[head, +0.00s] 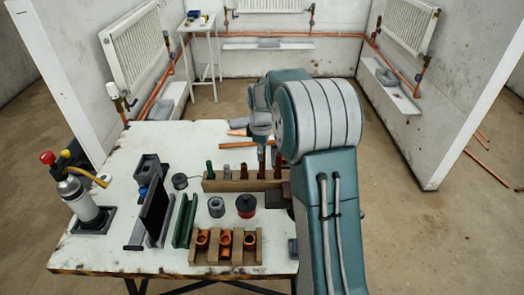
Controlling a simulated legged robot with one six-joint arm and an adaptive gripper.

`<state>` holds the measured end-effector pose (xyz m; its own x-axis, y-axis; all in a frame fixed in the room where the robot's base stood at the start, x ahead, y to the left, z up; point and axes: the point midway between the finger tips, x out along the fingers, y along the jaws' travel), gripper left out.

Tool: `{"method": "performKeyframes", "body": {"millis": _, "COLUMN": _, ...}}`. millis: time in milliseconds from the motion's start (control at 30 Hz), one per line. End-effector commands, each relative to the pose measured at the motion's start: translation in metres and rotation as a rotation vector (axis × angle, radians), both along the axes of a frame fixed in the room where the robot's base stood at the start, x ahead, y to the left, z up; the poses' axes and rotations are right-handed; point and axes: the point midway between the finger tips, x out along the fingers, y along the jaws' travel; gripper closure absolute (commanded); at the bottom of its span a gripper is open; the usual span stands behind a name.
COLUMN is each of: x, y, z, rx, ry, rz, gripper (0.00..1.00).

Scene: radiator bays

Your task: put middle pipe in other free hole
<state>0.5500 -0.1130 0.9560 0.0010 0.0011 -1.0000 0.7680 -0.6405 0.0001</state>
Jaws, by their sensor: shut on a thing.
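A wooden block (222,186) stands on the white worktable and holds a row of short upright pieces. A green piece (209,168) stands at its left end, and copper-coloured pipes (244,172) stand further right. My gripper (262,138) points down over the right half of the block. It is shut on an upright pipe (262,158) whose lower end is at the block. I cannot tell whether that end is in a hole or just above it. My arm hides part of the block's right end, and the free holes are too small to make out.
A second wooden rack (226,262) with copper fittings lies in front. A torch bottle (80,200), a dark upright plate (155,212), green bars (185,221) and a red-and-black tin (246,205) stand around. Loose copper pipes (238,144) lie behind the block.

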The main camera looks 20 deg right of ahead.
Motion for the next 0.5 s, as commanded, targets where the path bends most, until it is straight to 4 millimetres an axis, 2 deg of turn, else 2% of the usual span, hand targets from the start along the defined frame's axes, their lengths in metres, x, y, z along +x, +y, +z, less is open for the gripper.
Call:
{"method": "performKeyframes", "body": {"millis": 233, "x": 0.0, "y": 0.0, "z": -0.001, "rx": 0.0, "ry": 0.0, "rz": 0.0, "gripper": 1.0}}
{"method": "performKeyframes", "body": {"millis": 500, "x": 0.0, "y": 0.001, "z": -0.014, "rx": 0.0, "ry": 0.0, "rz": 0.0, "gripper": 1.0}}
